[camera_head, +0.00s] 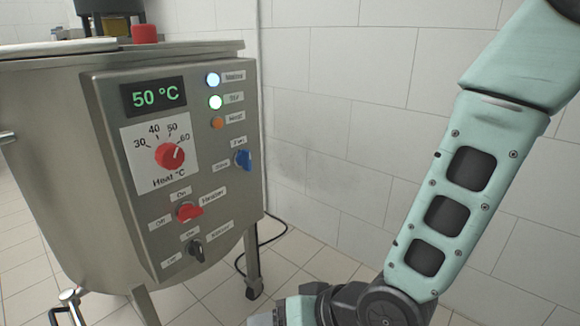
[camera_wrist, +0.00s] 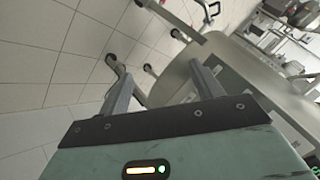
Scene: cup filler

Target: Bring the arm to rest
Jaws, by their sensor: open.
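In the head view, my pale green arm (camera_head: 440,215) comes down from the upper right to the bottom middle. Its far end leaves the bottom edge, so my gripper is hidden there. In the wrist view, my gripper (camera_wrist: 160,75) is open, with its two grey fingers apart and nothing between them.
The steel vat (camera_head: 50,165) stands at left with a control panel (camera_head: 225,185). Its display (camera_head: 153,95) reads 50 °C. A red dial (camera_head: 170,156) and several switches sit below. A black cable (camera_head: 262,245) lies behind a leg. A tiled wall (camera_head: 345,90) backs the arm.

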